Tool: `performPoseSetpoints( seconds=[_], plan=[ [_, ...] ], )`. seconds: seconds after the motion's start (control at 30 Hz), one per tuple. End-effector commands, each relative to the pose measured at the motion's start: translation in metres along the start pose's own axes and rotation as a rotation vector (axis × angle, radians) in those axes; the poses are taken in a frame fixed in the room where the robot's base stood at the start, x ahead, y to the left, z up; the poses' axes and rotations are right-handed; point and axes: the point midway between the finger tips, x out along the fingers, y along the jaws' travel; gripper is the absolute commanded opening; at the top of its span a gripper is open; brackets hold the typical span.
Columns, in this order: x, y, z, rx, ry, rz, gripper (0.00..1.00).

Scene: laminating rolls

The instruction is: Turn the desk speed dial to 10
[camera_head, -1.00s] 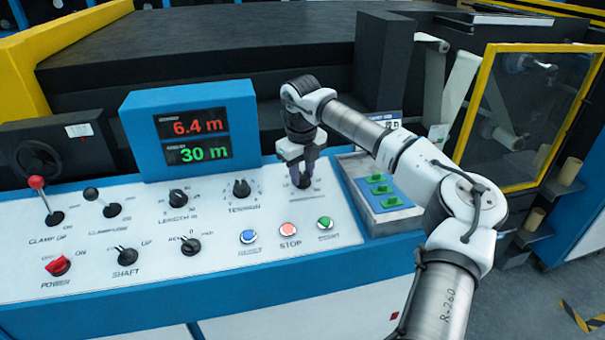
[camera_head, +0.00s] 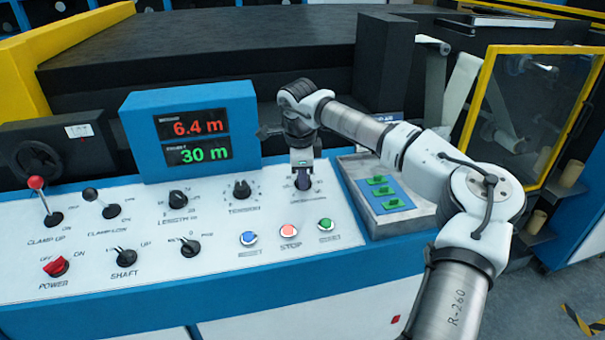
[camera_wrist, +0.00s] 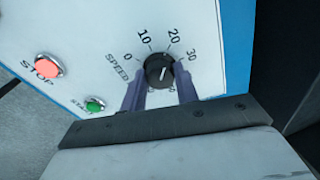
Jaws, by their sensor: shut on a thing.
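The speed dial (camera_wrist: 155,66) is a round black knob on the white desk panel, with the marks 0, 10, 20 and 30 around it. A short white line on the knob seems to point up and slightly right, near the 20 side in the wrist view. My gripper (camera_wrist: 160,76) has one finger on each side of the knob and is shut on it. In the head view my gripper (camera_head: 303,180) points down at the dial, right of the tension knob, and its fingers mostly hide the dial.
The red stop button (camera_wrist: 48,66) and a green button (camera_wrist: 95,104) lie near the dial. The tension knob (camera_head: 241,190) is to the left. A grey tray (camera_head: 400,220) with green switches stands to the right. The display (camera_head: 190,130) reads 6.4 m and 30 m.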

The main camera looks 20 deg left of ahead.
Motion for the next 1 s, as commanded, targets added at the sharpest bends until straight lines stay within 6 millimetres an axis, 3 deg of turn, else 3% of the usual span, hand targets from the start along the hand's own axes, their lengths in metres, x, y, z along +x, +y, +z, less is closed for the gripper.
performPoseSetpoints(
  seconds=[0.5, 1.0],
  plan=[
    [-0.0017, 0.0006, -0.0003, -0.448, 0.000, -0.039, 0.07],
    [-0.0016, 0.0009, -0.0006, -0.642, 0.000, -0.056, 0.07]
  ],
)
